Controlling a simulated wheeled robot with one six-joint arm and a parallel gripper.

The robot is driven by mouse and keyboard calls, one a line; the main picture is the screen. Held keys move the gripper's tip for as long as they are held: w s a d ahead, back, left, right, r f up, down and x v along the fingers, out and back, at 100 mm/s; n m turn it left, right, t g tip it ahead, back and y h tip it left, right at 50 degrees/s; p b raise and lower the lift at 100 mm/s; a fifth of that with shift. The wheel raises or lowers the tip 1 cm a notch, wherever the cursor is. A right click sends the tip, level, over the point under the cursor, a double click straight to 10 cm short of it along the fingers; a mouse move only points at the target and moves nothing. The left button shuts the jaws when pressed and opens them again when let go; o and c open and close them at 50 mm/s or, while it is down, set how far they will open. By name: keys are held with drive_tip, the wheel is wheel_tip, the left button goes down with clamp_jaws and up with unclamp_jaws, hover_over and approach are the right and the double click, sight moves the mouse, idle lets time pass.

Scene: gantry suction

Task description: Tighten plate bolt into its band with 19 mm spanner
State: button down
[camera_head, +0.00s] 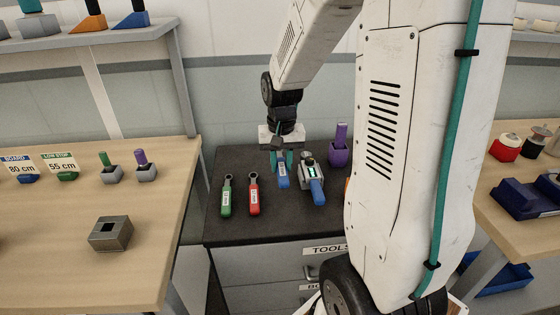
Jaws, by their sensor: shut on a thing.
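My gripper (281,161) points down over the dark top of the tool cabinet (232,165). Its teal fingers are shut on a blue-handled spanner (283,180) near its upper end. The fingers hide the spanner's head, and I cannot tell whether it still touches the cabinet top. A green-handled spanner (226,200) and a red-handled spanner (254,198) lie side by side to the left. The size labels on the handles are too small to read. I cannot make out the plate bolt or its band in this view.
A blue-and-grey tool (316,189) lies close right of the held spanner, with a purple tool (340,146) behind it. The left bench (60,235) holds a square metal block (111,233) and small coloured pieces. Blue holders (525,198) stand on the right bench.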

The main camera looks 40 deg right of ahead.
sight(284, 179)
drive_tip(key=shift+s+a, duration=0.75)
drive_tip(key=shift+s, duration=0.35)
drive_tip(key=shift+s+a, duration=0.75)
drive_tip(key=shift+s, duration=0.35)
